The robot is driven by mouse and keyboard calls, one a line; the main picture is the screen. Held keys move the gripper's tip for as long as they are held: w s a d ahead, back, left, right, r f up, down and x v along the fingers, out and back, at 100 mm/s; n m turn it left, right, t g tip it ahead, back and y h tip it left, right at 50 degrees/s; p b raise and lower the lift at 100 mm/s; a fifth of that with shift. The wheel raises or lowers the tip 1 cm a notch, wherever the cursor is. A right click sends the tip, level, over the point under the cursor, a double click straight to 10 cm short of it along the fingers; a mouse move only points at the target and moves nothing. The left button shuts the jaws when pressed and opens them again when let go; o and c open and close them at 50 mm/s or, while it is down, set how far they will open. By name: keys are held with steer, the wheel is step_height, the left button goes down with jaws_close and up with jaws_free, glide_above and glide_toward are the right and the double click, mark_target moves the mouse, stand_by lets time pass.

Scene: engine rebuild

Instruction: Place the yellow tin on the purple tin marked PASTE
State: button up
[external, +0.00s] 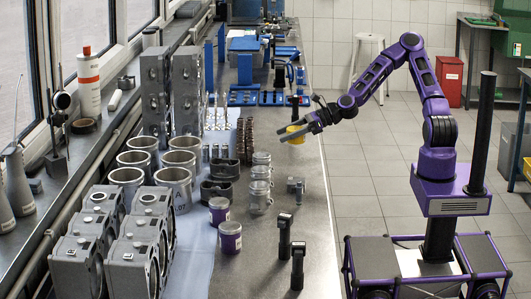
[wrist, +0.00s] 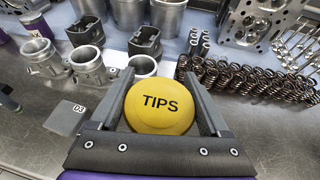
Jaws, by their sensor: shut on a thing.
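The yellow tin (wrist: 161,105), its lid marked TIPS, is held between the fingers of my gripper (wrist: 163,92) in the wrist view. In the external view the yellow tin (external: 296,134) is at the tip of my gripper (external: 308,127), above the bench. Two purple tins stand upright near the front of the bench, one (external: 219,211) a little behind the other (external: 230,238). Their markings are too small to read, so I cannot tell which is PASTE. A purple tin (wrist: 33,22) shows partly at the upper left of the wrist view.
Metal throttle-like parts (external: 259,187), dark square parts (external: 224,169), coil springs (external: 245,138) and large cylinders (external: 173,188) crowd the bench. Two black upright tools (external: 284,236) stand right of the purple tins. A grey card marked D3 (wrist: 67,118) lies on the bench.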

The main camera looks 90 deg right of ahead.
steer(key=w+a+n+y, duration=0.2)
steer(key=w+a+y, duration=0.1)
steer(key=w+a, duration=0.75)
steer(key=w+a+r+n+g+y, duration=0.1)
steer(key=w+a, duration=0.2)
steer(key=a, duration=0.6)
steer(key=w+a+n+g+y+b, duration=0.1)
steer(key=w+a+n, duration=0.1)
steer(key=a, duration=0.7)
steer(key=w+a+r+n+g+y, duration=0.1)
steer(key=w+a, duration=0.4)
steer(key=a, duration=0.5)
steer(key=shift+r+n+y, duration=0.3)
steer(key=shift+y, duration=0.2)
steer(key=s+a+r+n+g+y, duration=0.1)
steer(key=s+a+r, duration=0.1)
steer(key=a, duration=0.6)
steer(key=s+a+r+n+g+y, duration=0.1)
steer(key=a+r, duration=0.2)
steer(key=a, duration=0.6)
steer(key=b, duration=0.2)
glide_above(230, 238)
steer(key=w, duration=0.2)
step_height(230, 238, down, 6)
steer(key=shift+d+f, duration=0.1)
steer(key=shift+f, duration=1.8)
